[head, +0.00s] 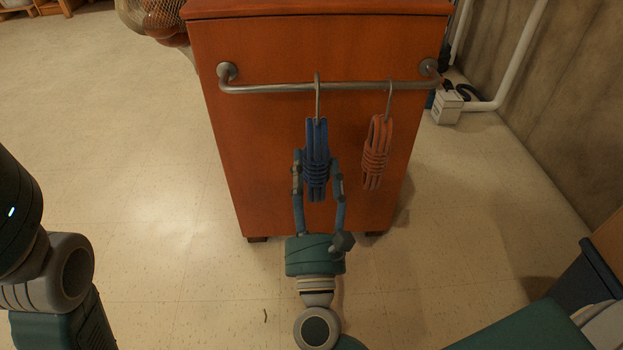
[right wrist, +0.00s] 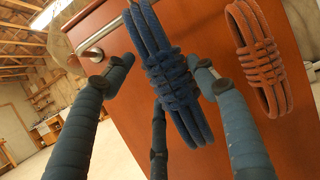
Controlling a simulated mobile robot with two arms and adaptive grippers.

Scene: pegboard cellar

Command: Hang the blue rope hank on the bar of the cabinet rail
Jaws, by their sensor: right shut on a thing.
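The blue rope hank (head: 317,135) hangs upright from a metal hook in front of the cabinet; it also shows in the right wrist view (right wrist: 172,75). My right gripper (head: 317,162) is shut on the hank's wrapped middle, with fingers on both sides. The hook's top shows slightly above the metal bar (head: 270,87) of the cabinet rail and overlaps it in the head view. I cannot tell whether the hook rests on the bar or is just in front of it. In the right wrist view the hook is out of frame. My left gripper is not in view.
An orange rope hank (head: 376,152) hangs from its own hook on the bar, just right of the blue one. The red-brown cabinet (head: 270,170) stands behind both. A net bag (head: 150,15) is at the cabinet's upper left. The bar's left part is clear.

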